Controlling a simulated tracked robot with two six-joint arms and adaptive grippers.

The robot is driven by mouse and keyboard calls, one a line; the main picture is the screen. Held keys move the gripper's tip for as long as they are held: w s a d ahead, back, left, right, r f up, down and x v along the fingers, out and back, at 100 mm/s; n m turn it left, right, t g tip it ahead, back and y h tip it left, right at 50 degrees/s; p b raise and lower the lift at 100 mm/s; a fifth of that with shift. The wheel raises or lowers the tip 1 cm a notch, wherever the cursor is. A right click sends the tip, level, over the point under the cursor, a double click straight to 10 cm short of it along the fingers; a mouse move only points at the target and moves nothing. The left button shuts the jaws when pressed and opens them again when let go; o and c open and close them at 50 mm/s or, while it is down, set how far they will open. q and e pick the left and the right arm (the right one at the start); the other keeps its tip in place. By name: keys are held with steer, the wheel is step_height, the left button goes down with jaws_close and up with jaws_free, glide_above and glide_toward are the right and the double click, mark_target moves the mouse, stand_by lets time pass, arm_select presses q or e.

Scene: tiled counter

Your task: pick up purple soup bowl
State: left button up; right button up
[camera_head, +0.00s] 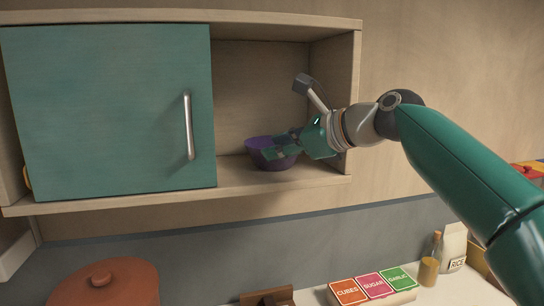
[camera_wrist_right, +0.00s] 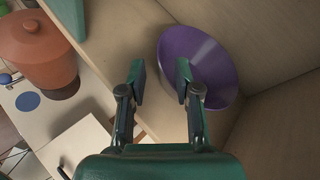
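The purple soup bowl (camera_head: 259,147) stands upright on the floor of the open right part of the wall cabinet. In the right wrist view the bowl (camera_wrist_right: 212,62) shows its inside at the upper right. My right gripper (camera_head: 282,146) reaches in from the right and covers part of the bowl. In the right wrist view my right gripper (camera_wrist_right: 160,80) is open, with a gap between its fingers. The right finger overlaps the bowl's near rim; the left finger is outside the bowl. I cannot tell whether the finger touches the bowl. My left gripper is not in view.
The teal cabinet door (camera_head: 110,110) closes the left part of the cabinet (camera_head: 232,178). The cabinet's right side wall (camera_head: 344,80) is close to my right wrist. Below are an orange pot (camera_head: 108,282), labelled boxes (camera_head: 374,284), a bottle (camera_head: 430,262) and a rice bag (camera_head: 453,247).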

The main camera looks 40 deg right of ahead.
mark_target(259, 150)
steer(key=p+x, duration=0.1)
steer(key=x, duration=0.4)
steer(key=shift+w+f, duration=0.15)
steer(key=shift+w, duration=0.1)
jaws_close()
